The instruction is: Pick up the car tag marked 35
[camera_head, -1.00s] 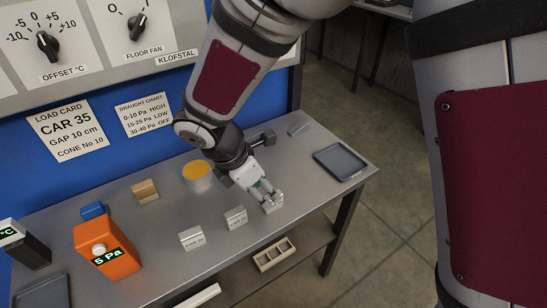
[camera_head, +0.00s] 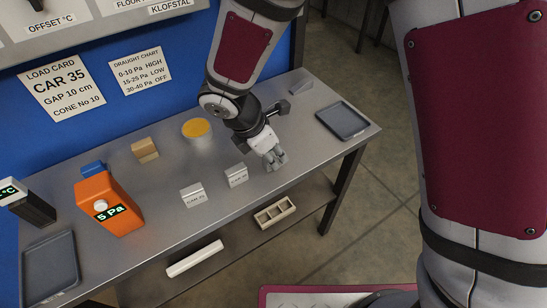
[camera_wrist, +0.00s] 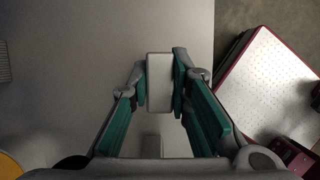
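Two pale grey car tags stand on the metal table in the head view, the left tag (camera_head: 193,195) and the middle tag (camera_head: 236,176). Each has a small "CAR" label whose number is too small to read surely. My gripper (camera_head: 274,160) is to the right of them, low over the table. In the wrist view its teal-lined fingers (camera_wrist: 160,82) lie close against both sides of a third pale tag (camera_wrist: 159,82). The fingers mostly hide this tag in the head view, and its number is not visible. The load card (camera_head: 62,86) on the blue panel reads CAR 35.
On the table (camera_head: 150,243) are an orange meter (camera_head: 117,212) reading 5 Pa, a wooden block (camera_head: 145,150), a yellow-topped round tin (camera_head: 197,130) and a dark tray (camera_head: 342,121) at right. A compartment box (camera_head: 275,212) sits on the lower shelf.

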